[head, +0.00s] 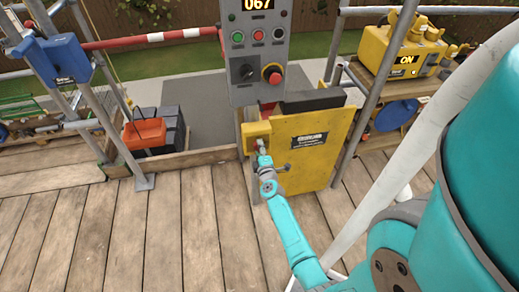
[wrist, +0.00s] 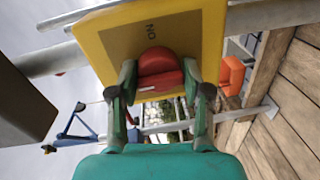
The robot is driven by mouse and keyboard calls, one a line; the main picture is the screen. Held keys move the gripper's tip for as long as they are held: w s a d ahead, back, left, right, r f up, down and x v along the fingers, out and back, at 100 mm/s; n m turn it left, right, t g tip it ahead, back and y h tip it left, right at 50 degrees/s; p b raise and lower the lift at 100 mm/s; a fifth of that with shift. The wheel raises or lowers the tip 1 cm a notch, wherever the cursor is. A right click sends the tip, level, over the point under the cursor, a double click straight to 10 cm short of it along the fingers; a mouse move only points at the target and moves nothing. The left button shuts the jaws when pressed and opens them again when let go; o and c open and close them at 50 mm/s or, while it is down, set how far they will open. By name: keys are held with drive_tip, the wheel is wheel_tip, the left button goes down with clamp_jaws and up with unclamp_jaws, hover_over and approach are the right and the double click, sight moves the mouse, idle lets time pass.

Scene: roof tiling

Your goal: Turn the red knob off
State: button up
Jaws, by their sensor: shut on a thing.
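The red knob (wrist: 160,72) sits on a yellow box (wrist: 115,40) in the wrist view, beside the dark word "ON". My gripper (wrist: 159,80) is shut on the red knob, with one finger on each side of it. A thin pale mark shows on the knob's near part. In the head view my gripper (head: 258,150) reaches the small yellow box (head: 257,129) at the upper left of a yellow gate panel (head: 305,150). The knob is mostly hidden there behind the gripper.
A grey control panel (head: 259,50) with buttons and a display reading "067" stands above. A yellow machine (head: 405,50) marked "ON" is at the right. An orange carrier (head: 145,132) rests on dark blocks. Scaffold poles surround the wooden deck (head: 150,230), whose front is clear.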

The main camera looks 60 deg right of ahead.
drive_tip(key=shift+d+r, duration=0.15)
drive_tip(key=shift+r, duration=0.1)
drive_tip(key=o, duration=1.1)
drive_tip(key=shift+f, duration=0.1)
drive_tip(key=v, duration=1.2)
